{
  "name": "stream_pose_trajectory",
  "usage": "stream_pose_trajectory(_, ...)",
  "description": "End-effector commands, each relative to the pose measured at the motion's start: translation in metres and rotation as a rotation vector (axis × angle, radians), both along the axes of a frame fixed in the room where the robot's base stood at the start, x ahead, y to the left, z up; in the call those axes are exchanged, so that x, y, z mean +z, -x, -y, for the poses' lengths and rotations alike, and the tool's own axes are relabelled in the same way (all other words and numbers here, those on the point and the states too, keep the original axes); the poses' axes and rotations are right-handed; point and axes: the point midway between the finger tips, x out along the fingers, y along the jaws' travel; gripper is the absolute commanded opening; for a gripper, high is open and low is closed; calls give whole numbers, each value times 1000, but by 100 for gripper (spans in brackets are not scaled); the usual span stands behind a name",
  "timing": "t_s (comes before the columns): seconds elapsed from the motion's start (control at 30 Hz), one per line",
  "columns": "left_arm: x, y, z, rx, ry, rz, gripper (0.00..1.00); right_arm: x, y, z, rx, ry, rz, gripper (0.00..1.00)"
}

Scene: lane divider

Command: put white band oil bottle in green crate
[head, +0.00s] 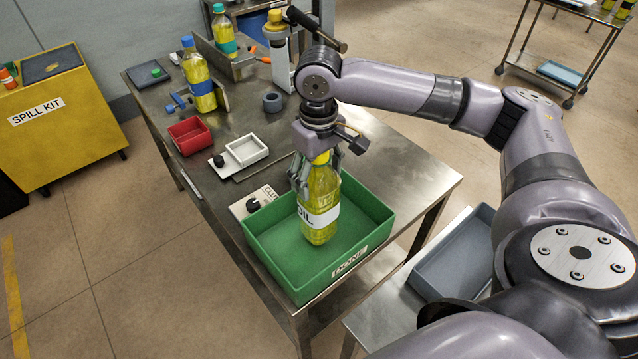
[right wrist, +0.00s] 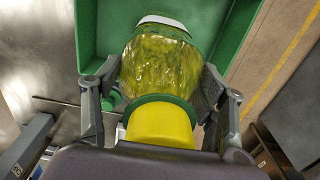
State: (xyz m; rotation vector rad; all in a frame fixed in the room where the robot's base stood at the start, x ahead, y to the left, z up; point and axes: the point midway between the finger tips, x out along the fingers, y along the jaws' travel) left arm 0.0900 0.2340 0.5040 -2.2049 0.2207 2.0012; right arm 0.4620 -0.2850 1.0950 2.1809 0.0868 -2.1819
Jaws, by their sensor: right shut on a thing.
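The white band oil bottle (head: 318,205) has yellow oil, a yellow cap and a white label reading OIL. It stands upright in the head view, within the outline of the green crate (head: 283,288) marked DONE. Whether its base touches the crate floor I cannot tell. My right gripper (head: 320,178) is shut on the bottle near its top, coming from above. In the right wrist view the bottle (right wrist: 160,70) sits between the two fingers (right wrist: 158,105), with the green crate (right wrist: 88,40) behind it. My left gripper is not in view.
On the table (head: 405,165) are a red tray (head: 188,136), a white tray (head: 246,151), a blue-banded bottle (head: 198,80) and a teal-banded bottle (head: 224,34). A grey tray (head: 455,255) sits lower right. A yellow spill kit box (head: 60,125) stands left.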

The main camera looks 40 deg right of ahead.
Motion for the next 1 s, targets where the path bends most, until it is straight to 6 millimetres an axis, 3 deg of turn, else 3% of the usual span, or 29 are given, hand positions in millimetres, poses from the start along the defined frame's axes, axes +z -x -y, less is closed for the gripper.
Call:
stream_pose_trajectory(0.23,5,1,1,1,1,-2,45,-29,0,0,0,1,1,5)
stream_pose_trajectory(0.63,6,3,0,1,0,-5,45,-34,0,0,0,0,1,5)
stream_pose_trajectory(0.67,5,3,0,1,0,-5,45,-36,0,0,0,1,-2,68)
stream_pose_trajectory(0.93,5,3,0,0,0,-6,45,-35,0,0,0,1,-1,86)
stream_pose_trajectory(1.0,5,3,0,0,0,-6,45,-35,0,0,0,1,-1,86)
